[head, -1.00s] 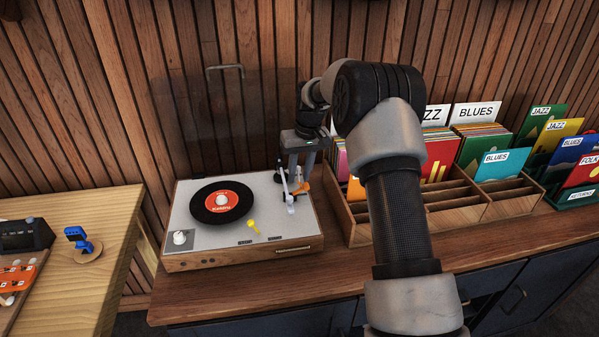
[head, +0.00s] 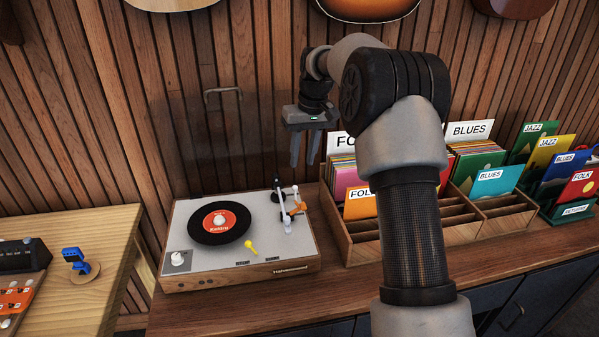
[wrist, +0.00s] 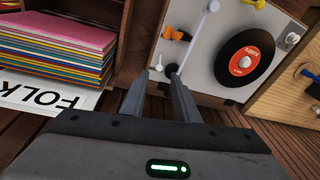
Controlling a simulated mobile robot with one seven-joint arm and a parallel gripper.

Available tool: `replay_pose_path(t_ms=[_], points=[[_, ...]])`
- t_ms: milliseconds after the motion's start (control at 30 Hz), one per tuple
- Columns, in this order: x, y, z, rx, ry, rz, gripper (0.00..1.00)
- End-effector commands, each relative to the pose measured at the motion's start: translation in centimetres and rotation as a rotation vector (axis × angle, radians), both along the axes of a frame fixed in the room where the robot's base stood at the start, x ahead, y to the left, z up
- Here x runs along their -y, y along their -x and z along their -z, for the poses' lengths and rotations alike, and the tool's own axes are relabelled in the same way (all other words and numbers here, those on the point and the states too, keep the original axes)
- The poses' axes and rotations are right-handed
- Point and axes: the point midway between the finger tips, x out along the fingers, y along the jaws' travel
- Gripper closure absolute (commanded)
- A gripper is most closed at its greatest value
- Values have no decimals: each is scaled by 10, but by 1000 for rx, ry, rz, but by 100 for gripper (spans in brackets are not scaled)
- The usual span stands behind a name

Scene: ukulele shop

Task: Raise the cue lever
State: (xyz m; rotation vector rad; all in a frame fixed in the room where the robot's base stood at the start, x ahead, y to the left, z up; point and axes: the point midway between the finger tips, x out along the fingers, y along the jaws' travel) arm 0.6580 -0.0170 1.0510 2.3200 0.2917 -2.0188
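The record player (head: 190,262) stands on the counter with a black record with a red label (head: 221,212) on its platter. At its right side are a white tonearm (head: 281,205) and an orange piece that looks like the cue lever (head: 297,208); its exact tilt is too small to tell. In the wrist view, the orange piece (wrist: 178,36) sits beside the tonearm (wrist: 196,40), beyond my fingertips. A yellow knob (head: 250,245) is at the front. My gripper (head: 304,160) is above and behind the tonearm, fingers apart, empty, touching nothing.
A wooden record rack (head: 400,245) with sleeves and divider cards stands close to the right of the player. In the wrist view, stacked sleeves (wrist: 60,50) lie left of my fingers. The clear lid stands up behind the player. A wooden table (head: 100,235) is at the left.

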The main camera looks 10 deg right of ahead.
Motion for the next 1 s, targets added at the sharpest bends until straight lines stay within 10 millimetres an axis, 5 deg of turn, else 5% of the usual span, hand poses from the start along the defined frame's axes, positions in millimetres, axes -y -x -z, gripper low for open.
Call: replay_pose_path(t_ms=[200, 700, 867, 1000], points=[[4, 4, -31, 0, 0, 1, 72], [3, 8, -44, 3, 2, 1, 72], [-4, 37, -94, 39, 26, 10, 72], [-12, 95, -155, 92, 58, 34, 72]])
